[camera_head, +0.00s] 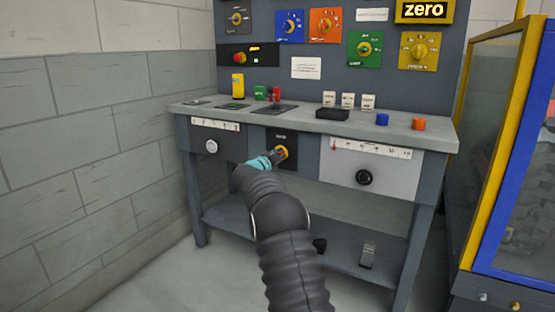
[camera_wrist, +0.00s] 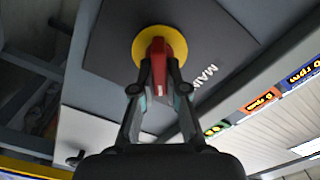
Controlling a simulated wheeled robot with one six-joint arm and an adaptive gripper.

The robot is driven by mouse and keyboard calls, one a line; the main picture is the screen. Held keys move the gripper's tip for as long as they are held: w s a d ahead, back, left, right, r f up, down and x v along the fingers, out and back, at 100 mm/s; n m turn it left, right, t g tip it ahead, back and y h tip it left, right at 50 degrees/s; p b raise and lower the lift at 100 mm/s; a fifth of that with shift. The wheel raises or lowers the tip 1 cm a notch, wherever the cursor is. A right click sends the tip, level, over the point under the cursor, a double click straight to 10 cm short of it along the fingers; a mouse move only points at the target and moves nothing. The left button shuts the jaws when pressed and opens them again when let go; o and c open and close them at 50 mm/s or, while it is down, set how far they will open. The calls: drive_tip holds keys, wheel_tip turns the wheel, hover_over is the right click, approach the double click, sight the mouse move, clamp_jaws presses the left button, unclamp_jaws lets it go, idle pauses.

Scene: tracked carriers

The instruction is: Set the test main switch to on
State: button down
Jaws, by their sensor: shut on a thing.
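The main switch is a red handle (camera_wrist: 158,72) on a yellow disc (camera_wrist: 138,50). It sits on a dark plate (camera_wrist: 105,45) lettered "MAIN", on the front of the bench below its top. In the head view the yellow disc (camera_head: 283,152) shows just past the end of my arm. My gripper (camera_wrist: 159,75) is shut on the red handle, one finger on each side. The handle's near end lies between the fingers. In the head view my gripper (camera_head: 277,156) hides most of the switch.
The bench top (camera_head: 300,119) carries a yellow block (camera_head: 238,84), a red lever (camera_head: 276,95), a blue knob (camera_head: 382,120) and an orange knob (camera_head: 418,124). A yellow-and-blue framed enclosure (camera_head: 500,150) stands right.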

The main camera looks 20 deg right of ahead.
drive_tip(key=m, duration=0.1)
drive_tip(key=m+b, duration=0.1)
drive_tip(key=shift+s+d+f+m, duration=0.15)
drive_tip(key=shift+f+m, duration=0.2)
drive_tip(key=shift+m, duration=0.05)
drive_tip(key=shift+f+m+b, duration=0.1)
drive_tip(key=shift+m+b, duration=1.2)
drive_tip(key=shift+m, duration=0.7)
drive_tip(key=shift+d, duration=0.1)
drive_tip(key=c, duration=1.2)
unclamp_jaws()
drive_tip(key=shift+d, duration=0.1)
drive_tip(key=shift+a, duration=0.2)
drive_tip(key=shift+s+a, duration=0.1)
drive_tip(key=shift+a, duration=0.1)
drive_tip(key=v, duration=1.1)
drive_tip(key=shift+s+a, duration=0.2)
drive_tip(key=shift+s, duration=0.1)
